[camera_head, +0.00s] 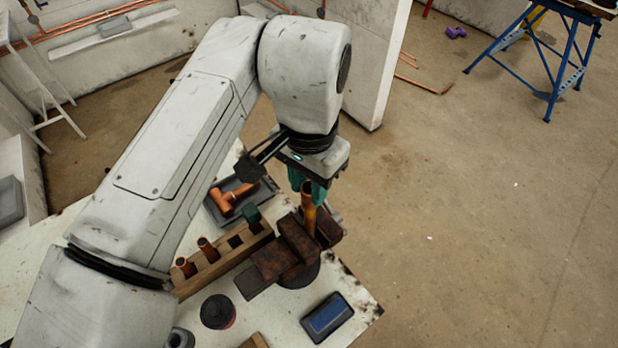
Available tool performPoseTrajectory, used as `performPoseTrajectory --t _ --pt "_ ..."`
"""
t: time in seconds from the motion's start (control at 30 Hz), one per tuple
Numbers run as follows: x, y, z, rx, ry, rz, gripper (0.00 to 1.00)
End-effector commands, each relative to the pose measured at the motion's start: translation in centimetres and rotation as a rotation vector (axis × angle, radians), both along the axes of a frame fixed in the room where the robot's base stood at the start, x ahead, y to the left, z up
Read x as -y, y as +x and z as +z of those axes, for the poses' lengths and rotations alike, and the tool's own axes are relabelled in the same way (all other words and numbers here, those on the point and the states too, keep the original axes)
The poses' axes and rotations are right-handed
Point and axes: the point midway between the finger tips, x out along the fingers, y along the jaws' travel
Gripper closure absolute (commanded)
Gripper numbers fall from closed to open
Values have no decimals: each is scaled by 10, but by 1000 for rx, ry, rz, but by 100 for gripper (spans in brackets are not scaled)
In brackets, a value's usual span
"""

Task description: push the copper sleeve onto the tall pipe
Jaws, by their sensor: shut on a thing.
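My gripper (309,186), with green fingers, points down over the vise and is shut on the copper sleeve (308,188), a short orange piece between the fingertips. The tall pipe (309,218) stands upright just below it, in the jaws of the rusty brown vise (275,262). Sleeve and pipe look in line and touching or nearly so. I cannot tell how far the sleeve is over the pipe's end. The fingers hide part of the sleeve.

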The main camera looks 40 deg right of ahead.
Motion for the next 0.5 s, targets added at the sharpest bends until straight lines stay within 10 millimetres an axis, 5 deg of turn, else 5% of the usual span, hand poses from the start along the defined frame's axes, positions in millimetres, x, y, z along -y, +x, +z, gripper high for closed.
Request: performPoseTrajectory --t 0.5 --pt "0 0 -11 0 -1 -1 98"
